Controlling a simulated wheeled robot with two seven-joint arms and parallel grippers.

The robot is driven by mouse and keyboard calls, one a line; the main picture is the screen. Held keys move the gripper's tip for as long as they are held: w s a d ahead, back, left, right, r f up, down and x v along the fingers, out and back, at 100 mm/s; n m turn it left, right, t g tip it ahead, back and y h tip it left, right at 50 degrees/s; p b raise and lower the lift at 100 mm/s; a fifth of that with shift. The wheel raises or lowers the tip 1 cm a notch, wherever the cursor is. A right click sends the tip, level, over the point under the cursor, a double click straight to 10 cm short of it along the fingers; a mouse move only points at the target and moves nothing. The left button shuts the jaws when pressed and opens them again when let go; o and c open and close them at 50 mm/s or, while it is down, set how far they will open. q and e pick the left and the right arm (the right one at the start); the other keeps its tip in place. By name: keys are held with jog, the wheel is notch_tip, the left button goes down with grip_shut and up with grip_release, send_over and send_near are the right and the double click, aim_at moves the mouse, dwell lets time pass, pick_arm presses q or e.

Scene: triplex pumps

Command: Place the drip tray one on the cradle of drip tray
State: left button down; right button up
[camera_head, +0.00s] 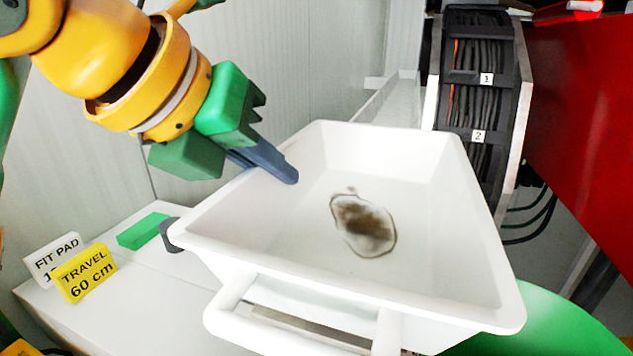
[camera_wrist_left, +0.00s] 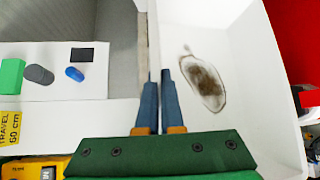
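The drip tray (camera_head: 290,225) is a white, deep, flared tub with a brown stain (camera_head: 365,225) on its floor and a white handle loop (camera_head: 228,305) at its near side. It fills the middle of the head view and the right part of the left wrist view (camera_wrist_left: 240,50). My left gripper (camera_head: 275,165) is at its left wall, with one finger showing inside the tray. In the left wrist view the two dark blue fingers (camera_wrist_left: 160,100) are close together on either side of the rim. I cannot make out the cradle. My right gripper is out of view.
A white table (camera_head: 120,245) at left carries a green block (camera_head: 142,231), a FIT PAD sign (camera_head: 52,255) and a yellow TRAVEL sign (camera_head: 85,272). A cable duct (camera_head: 478,100) and red panel (camera_head: 585,120) stand right. A green rounded surface (camera_head: 560,325) lies lower right.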

pick_arm(q)
jog(key=w+f+p, duration=0.2)
jog(key=w+f, duration=0.6)
jog(key=f, duration=0.2)
jog(key=shift+a+f, duration=0.2)
jog(key=shift+a, duration=0.1)
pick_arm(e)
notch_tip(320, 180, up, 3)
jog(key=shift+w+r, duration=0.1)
pick_arm(q)
jog(key=c, duration=1.4)
grip_release()
jog(key=shift+w+f, duration=0.1)
jog(key=shift+w, duration=0.05)
jog(key=o, duration=0.3)
